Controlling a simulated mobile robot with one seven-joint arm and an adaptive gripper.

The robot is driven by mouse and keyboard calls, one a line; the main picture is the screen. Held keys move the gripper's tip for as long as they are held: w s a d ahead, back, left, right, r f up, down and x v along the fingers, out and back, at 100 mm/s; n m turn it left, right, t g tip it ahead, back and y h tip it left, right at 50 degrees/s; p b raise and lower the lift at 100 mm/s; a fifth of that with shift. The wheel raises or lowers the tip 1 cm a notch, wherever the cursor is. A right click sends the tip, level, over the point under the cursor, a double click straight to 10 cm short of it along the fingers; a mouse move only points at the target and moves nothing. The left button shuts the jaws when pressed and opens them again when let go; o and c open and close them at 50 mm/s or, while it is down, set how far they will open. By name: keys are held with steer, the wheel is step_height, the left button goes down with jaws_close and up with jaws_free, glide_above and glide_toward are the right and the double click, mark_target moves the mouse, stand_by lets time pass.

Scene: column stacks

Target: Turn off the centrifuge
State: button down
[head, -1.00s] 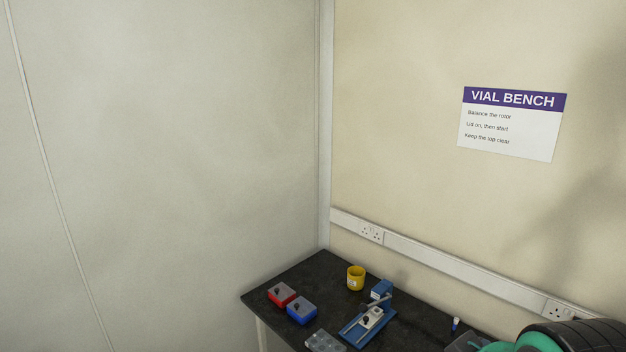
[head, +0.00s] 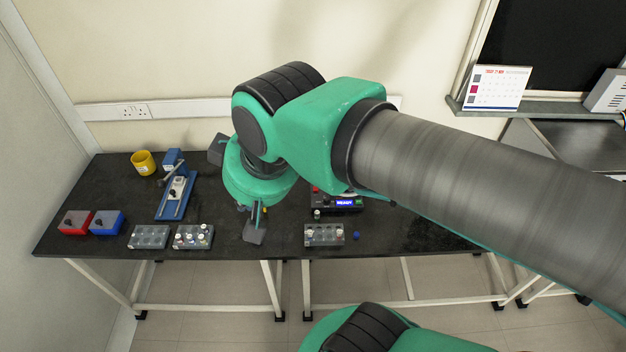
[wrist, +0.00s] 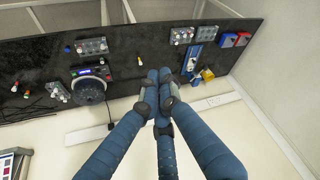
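The centrifuge shows in the head view as a dark base with a lit blue display (head: 345,202), and my arm hides much of the rest. In the wrist view the centrifuge (wrist: 90,88) has a round grey top, with the lit display strip on its bench-front side. The display text is too small to read surely. My gripper (wrist: 158,76) has its blue fingers drawn together at the tips, with nothing seen between them. It is above the bench, to the right of the centrifuge in the wrist view and apart from it. In the head view my arm mostly hides it.
Vial racks (head: 324,234) and (head: 193,236) stand along the bench's front edge. A blue press (head: 175,196), a yellow cup (head: 143,162), a red box (head: 75,222) and a blue box (head: 107,222) are at the left.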

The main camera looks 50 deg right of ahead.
steer(key=w+d+f+m+g+b, duration=0.1)
steer(key=w+d+f+m+g, duration=0.15)
steer(key=w+d, duration=0.7)
steer(key=m+g+y+b, duration=0.2)
steer(key=m+g+b, duration=0.1)
steer(key=m+g, duration=0.25)
glide_above(317, 189)
steer(key=w+d, duration=0.3)
step_height(317, 189, down, 28)
steer(key=shift+s+a+m+t, duration=0.1)
steer(key=shift+s+m+t, duration=0.15)
steer(key=shift+m+t, duration=0.15)
steer(key=shift+f, duration=0.1)
steer(key=b+x, duration=0.3)
steer(key=x, duration=1)
steer(key=shift+s+f, duration=0.1)
steer(key=shift+f, duration=0.3)
